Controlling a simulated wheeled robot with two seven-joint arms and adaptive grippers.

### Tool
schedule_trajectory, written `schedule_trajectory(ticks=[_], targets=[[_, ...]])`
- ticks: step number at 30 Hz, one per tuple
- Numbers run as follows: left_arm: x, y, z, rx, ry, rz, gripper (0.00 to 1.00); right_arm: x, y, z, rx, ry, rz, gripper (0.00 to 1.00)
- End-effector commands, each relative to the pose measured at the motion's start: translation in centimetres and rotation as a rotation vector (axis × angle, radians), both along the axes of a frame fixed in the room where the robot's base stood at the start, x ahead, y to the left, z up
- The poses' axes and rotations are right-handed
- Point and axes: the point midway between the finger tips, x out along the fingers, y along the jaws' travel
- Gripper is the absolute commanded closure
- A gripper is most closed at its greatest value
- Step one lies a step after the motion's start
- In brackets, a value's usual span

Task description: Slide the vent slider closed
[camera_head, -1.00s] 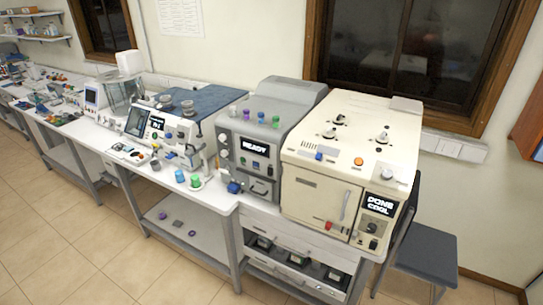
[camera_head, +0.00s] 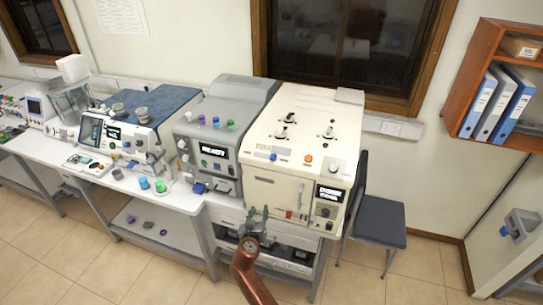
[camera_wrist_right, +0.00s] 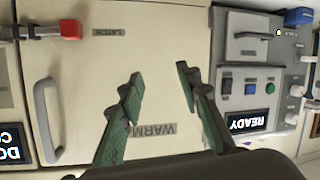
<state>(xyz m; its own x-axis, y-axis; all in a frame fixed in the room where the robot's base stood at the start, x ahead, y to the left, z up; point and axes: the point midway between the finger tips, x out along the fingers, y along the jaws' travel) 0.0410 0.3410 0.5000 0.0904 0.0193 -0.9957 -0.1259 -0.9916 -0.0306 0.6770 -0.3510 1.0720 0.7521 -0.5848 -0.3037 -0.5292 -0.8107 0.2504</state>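The cream oven-like machine (camera_head: 285,190) stands at the right end of the bench. A blue knob (camera_head: 273,157) and an orange button (camera_head: 308,158) sit along its upper front. I cannot tell for sure which part is the vent slider. A red knob (camera_head: 289,214) is low on its front; it also shows beside a "LATCH" label in the right wrist view (camera_wrist_right: 71,30). My right gripper (camera_head: 257,212) is in front of the lower left of this machine. In the right wrist view its fingers (camera_wrist_right: 160,76) are apart, with nothing between them. My left gripper is not in view.
A grey machine (camera_head: 212,150) with a lit screen stands close to the left of the cream one. A door handle (camera_wrist_right: 48,118) projects from the cream front. Green and teal pieces lie on the bench at left. A chair (camera_head: 378,220) stands at right.

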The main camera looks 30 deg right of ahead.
Motion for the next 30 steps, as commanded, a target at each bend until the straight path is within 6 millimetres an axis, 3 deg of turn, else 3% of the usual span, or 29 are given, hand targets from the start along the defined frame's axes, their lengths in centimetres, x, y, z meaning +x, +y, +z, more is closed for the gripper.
schedule_trajectory(ticks=[1,3,6,9,14,24,30], targets=[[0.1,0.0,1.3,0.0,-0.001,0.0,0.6,0.4,-0.3,6.0,-0.006,-0.086,-0.046,0.68],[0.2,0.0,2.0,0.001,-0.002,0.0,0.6,0.2,-1.0,11.9,-0.013,-0.186,-0.108,0.68],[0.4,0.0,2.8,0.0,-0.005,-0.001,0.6,-0.5,-1.6,18.1,-0.018,-0.3,-0.178,0.68],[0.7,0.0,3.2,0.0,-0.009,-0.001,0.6,-1.3,-2.0,21.7,-0.019,-0.371,-0.223,0.68],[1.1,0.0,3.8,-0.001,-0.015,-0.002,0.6,-1.2,-2.8,23.6,-0.023,-0.407,-0.244,0.68],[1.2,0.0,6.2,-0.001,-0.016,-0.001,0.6,2.1,-6.7,23.6,-0.025,-0.404,-0.243,0.68],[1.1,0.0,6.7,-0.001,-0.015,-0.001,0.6,3.2,-7.9,23.4,-0.023,-0.405,-0.242,0.68]])
